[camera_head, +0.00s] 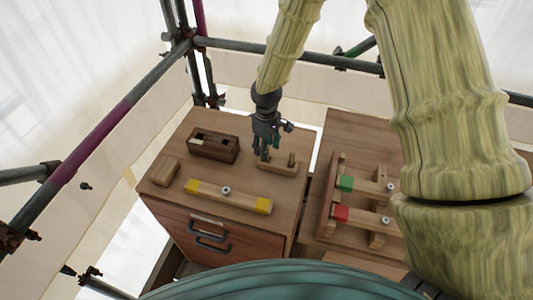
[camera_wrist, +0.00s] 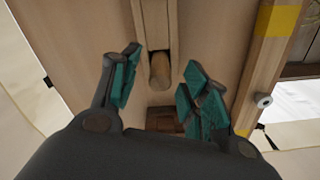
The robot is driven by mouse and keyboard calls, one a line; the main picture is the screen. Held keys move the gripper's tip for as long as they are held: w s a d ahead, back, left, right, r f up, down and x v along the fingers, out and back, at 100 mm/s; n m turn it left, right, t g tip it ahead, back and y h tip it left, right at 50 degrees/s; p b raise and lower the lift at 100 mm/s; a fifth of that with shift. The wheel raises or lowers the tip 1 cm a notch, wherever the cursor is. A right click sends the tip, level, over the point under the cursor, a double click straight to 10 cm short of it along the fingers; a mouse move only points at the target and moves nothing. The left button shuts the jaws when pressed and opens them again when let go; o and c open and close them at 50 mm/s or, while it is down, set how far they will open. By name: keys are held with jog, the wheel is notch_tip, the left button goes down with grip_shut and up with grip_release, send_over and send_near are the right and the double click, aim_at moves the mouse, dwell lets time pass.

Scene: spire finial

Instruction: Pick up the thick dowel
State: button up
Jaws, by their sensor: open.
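A round wooden dowel (camera_wrist: 160,72) shows in the wrist view at the near end of a pale wooden holder (camera_wrist: 140,22). My gripper (camera_wrist: 163,88) is open, with teal-padded fingers on either side of the dowel and visible gaps to it. I cannot tell how far the fingertips are above it. In the head view my gripper (camera_head: 265,156) points down at the left end of the holder (camera_head: 278,166), and its fingers hide the dowel there. A brown peg (camera_head: 291,159) stands at the holder's right end.
A dark box with openings (camera_head: 213,146) lies left of my gripper. A small wooden block (camera_head: 165,170) is at the cabinet's left. A bar with yellow ends (camera_head: 207,193) lies in front. A rack with green (camera_head: 346,183) and red (camera_head: 340,213) blocks is on the right.

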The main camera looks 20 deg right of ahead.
jog(key=shift+f, duration=1.05)
jog(key=c, duration=1)
jog(key=shift+o, duration=0.2)
jog(key=shift+r+p, duration=0.1)
jog(key=shift+p, duration=0.2)
